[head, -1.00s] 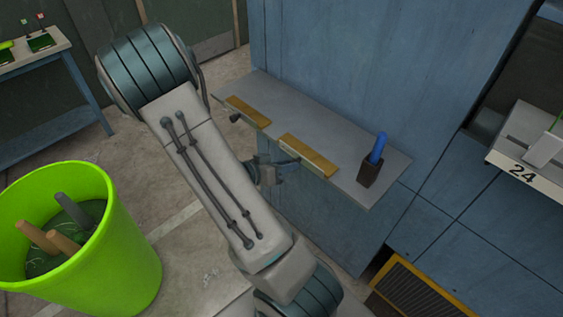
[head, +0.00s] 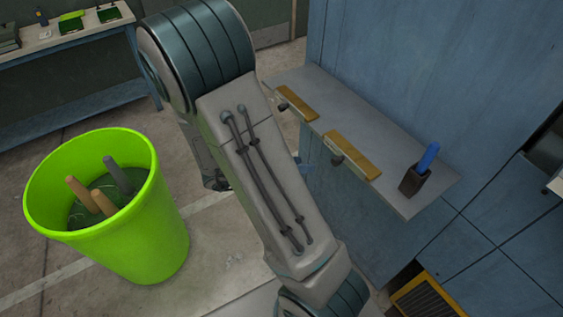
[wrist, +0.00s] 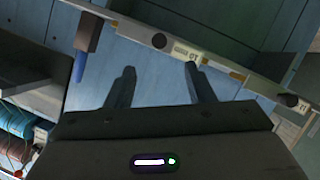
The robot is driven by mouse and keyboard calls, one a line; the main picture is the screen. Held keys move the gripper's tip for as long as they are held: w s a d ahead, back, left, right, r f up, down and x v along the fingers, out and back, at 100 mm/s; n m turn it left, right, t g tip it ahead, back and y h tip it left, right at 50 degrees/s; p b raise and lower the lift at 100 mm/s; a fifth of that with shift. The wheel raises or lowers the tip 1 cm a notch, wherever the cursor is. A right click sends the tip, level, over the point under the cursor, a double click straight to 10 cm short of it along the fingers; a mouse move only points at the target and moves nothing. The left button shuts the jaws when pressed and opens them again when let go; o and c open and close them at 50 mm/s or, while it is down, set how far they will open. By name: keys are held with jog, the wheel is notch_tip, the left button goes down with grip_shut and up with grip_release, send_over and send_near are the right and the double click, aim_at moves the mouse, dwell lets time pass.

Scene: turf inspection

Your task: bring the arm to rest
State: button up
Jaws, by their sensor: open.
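My gripper (wrist: 158,78) shows in the wrist view with its two dark fingers apart and nothing between them. Beyond the fingertips is the front edge of a grey shelf (wrist: 215,62) with labels and dark round knobs. In the head view my arm crosses the middle and hides most of the gripper. The same shelf (head: 400,158) is to the right of my arm, fixed to a blue wall. No contact between gripper and shelf shows.
A lime green bin (head: 160,225) with several handles stands on the floor at left. A blue workbench (head: 75,75) stands behind it.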

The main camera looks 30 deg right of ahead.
jog(key=shift+v, duration=2.2)
